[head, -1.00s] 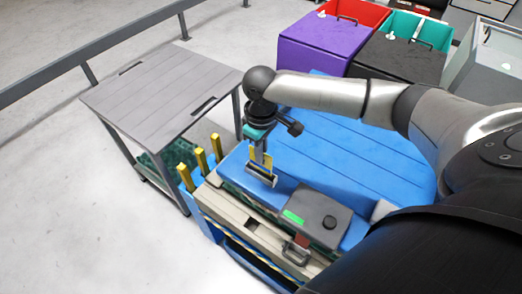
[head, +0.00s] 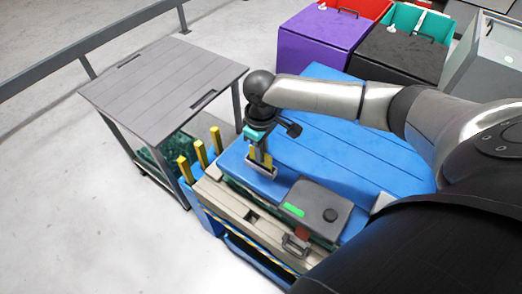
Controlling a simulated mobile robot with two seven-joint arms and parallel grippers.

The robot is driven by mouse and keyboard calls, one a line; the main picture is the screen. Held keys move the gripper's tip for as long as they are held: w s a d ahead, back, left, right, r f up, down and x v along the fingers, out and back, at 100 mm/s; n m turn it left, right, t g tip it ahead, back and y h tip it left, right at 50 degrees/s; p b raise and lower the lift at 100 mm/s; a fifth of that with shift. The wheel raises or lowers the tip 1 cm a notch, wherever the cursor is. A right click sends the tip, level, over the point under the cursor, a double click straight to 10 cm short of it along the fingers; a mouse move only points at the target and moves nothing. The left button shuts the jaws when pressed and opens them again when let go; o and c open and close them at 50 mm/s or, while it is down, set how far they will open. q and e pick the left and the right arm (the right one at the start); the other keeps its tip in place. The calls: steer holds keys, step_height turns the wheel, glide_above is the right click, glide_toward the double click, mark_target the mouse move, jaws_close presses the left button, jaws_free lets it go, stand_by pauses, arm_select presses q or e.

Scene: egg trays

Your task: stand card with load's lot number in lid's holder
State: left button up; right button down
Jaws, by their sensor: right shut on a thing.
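My right gripper (head: 262,160) points down over the near left part of the blue slatted surface (head: 340,140). It is shut on a small dark and pale bar-like piece (head: 262,172), with yellow strips beside it. I cannot tell whether this is the card, and no lot number is readable. A beige lid-like panel (head: 225,198) lies just in front of and below the gripper. It has a small dark slot (head: 251,216); I cannot tell whether this is the holder. My left gripper is not in view.
A dark grey box (head: 333,196) with a green label and round knob stands right of the beige panel. Several yellow posts (head: 215,140) rise at its left. A grey slatted table (head: 165,80) stands at left; purple (head: 320,38) and black (head: 400,55) bins stand behind.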

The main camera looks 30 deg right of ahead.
steer(key=c, duration=1)
jaws_free()
steer(key=shift+o, duration=0.2)
step_height(320, 180, up, 15)
steer(key=p, duration=0.2)
steer(key=shift+r, duration=0.15)
